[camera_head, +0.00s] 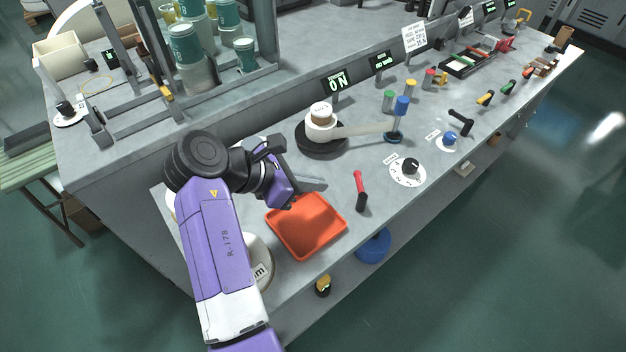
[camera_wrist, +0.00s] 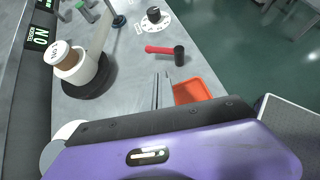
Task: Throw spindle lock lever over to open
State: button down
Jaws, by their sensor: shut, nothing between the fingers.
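A red-handled piece with a black cylindrical end (camera_head: 360,190) lies on the bench right of the orange tray; it also shows in the wrist view (camera_wrist: 160,50). It looks like a lever or a mallet; I cannot tell which. A black bent lever (camera_head: 461,122) stands farther along the bench. Which one is the spindle lock lever is not clear. My gripper (camera_head: 322,185) is shut and empty above the bench, left of the red handle, touching nothing visible.
The orange tray (camera_head: 305,226) is empty, close beside my gripper. A pale strip (camera_head: 358,130) runs from the roll toward a blue-topped post (camera_head: 400,110). A black knob on a white dial (camera_head: 409,168) lies to the right.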

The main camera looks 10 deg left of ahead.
aim_at(359, 191)
jog(key=x, duration=0.7)
jog(key=shift+w+r+p, duration=0.1)
jog(key=shift+w+p, duration=0.05)
jog(key=shift+p, duration=0.45)
